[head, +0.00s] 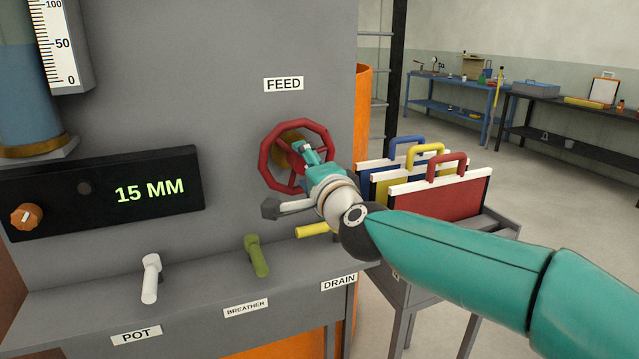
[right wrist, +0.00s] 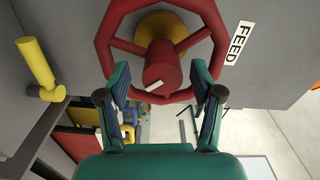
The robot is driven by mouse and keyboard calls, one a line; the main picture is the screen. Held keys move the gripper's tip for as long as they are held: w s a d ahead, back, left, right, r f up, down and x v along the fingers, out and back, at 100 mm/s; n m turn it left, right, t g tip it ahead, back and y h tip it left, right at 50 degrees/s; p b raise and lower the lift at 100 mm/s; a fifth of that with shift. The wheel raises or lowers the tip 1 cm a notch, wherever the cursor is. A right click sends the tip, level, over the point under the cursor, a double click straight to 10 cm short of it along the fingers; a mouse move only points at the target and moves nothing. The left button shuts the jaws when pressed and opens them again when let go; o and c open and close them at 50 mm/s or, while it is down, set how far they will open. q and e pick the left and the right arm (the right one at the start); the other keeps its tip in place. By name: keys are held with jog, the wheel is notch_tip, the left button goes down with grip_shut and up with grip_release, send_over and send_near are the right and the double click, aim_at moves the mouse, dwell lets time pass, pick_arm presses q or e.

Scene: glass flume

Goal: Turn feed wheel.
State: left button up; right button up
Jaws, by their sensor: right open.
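The red feed wheel (head: 267,165) is mounted on the grey panel below the FEED label (head: 284,84). It has a red rim, spokes, a red hub and a brass-coloured collar behind. My right gripper (head: 308,150) is in front of the wheel and hides part of its lower right. In the right wrist view the wheel (right wrist: 103,45) fills the top, and my right gripper (right wrist: 160,92) has its fingers spread either side of the red hub (right wrist: 160,66), near the lower rim. I cannot tell whether they touch it. My left gripper is not in view.
A display (head: 150,190) reads 15 MM, with an orange knob (head: 26,216) beside it. White (head: 150,278), green (head: 257,256) and yellow (head: 312,231) handles stand along the ledge. Several coloured handled plates, including a red one (head: 440,198), stand right of the panel, behind my arm.

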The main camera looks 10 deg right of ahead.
jog(key=s+d, duration=0.2)
jog(key=s, duration=0.8)
jog(key=shift+s, duration=0.3)
jog(key=shift+f, duration=0.1)
